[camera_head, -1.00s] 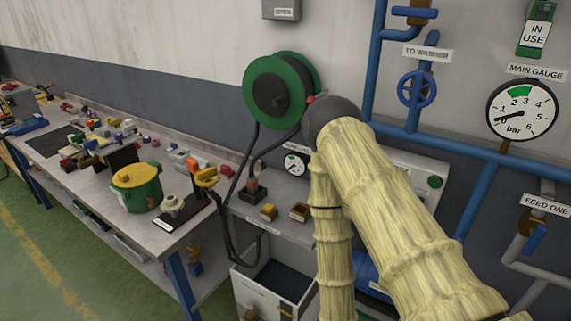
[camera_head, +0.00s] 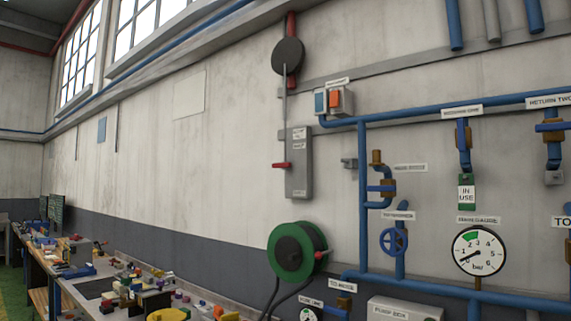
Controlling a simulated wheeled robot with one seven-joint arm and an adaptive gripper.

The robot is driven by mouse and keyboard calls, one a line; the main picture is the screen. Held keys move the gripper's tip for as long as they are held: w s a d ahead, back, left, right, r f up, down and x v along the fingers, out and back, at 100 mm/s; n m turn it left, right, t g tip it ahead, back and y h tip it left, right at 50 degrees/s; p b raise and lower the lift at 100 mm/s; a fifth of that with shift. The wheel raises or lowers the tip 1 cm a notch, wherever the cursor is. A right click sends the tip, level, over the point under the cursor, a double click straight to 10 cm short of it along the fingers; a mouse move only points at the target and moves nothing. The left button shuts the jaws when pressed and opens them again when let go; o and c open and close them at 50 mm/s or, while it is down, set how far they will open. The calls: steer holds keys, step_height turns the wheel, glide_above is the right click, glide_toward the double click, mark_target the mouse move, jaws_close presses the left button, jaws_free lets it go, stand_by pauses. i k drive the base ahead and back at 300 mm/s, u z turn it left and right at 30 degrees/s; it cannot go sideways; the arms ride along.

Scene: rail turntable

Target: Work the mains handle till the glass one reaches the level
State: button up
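The main gauge (camera_head: 479,250) is on the wall at right, with a green band near its top. Its needle points to the lower left, short of the band. A blue lever handle (camera_head: 381,188) is on the vertical blue pipe under a brown fitting. The label (camera_head: 410,167) beside it is too small to read. A blue handwheel (camera_head: 394,241) is below it. I cannot tell which handle is the mains one. I cannot make out a sight glass or a level mark. My gripper is out of view.
A green hose reel (camera_head: 297,252) is on the wall, lower middle. A grey box (camera_head: 299,165) with a red lever (camera_head: 283,165) is above it. Another blue valve handle (camera_head: 463,137) carries a green IN USE tag (camera_head: 466,192).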

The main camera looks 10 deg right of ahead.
mark_target(287, 165)
steer(key=u, duration=1.25)
steer(key=i, duration=1.5)
steer(key=z, duration=0.75)
